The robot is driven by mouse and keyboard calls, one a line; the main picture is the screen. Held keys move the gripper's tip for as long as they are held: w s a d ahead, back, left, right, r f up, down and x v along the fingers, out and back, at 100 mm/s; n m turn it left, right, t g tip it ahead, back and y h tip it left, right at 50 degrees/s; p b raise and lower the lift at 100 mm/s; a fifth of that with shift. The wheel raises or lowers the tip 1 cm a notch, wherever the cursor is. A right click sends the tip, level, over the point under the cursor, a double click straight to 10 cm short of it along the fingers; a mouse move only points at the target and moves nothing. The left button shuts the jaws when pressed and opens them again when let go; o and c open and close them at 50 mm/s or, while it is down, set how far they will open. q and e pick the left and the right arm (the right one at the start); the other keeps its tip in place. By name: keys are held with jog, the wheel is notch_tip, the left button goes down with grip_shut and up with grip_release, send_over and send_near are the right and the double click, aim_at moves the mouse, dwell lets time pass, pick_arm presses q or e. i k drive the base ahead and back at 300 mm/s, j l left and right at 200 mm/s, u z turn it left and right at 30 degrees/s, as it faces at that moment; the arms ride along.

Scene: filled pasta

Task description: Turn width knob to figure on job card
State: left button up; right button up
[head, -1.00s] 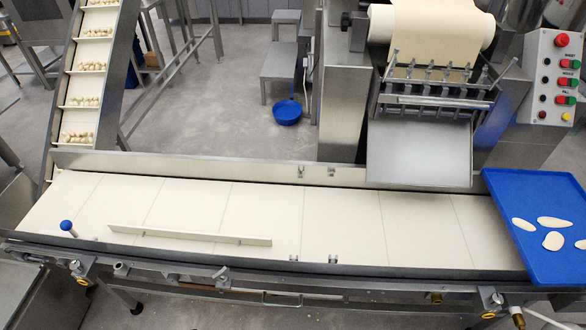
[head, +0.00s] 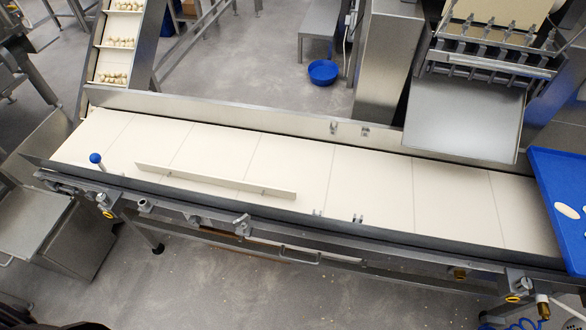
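A blue ball knob (head: 96,158) on a short metal stem stands at the left end of the conveyor, beside a pale guide rail (head: 215,180) lying along the belt. I cannot tell whether it is the width knob. Brass-coloured fittings (head: 108,212) sit on the conveyor's front frame, with another at its right end (head: 513,298). No job card and no readable figure shows. Neither of my grippers is in view.
The pale conveyor belt (head: 370,190) runs across the view with a metal front rail. A blue tray (head: 555,190) with pasta pieces sits at the right. A metal chute (head: 463,115) hangs over the far side. A grey cabinet (head: 60,235) stands at front left.

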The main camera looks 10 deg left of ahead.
aim_at(195, 221)
jog(key=u, duration=1.3)
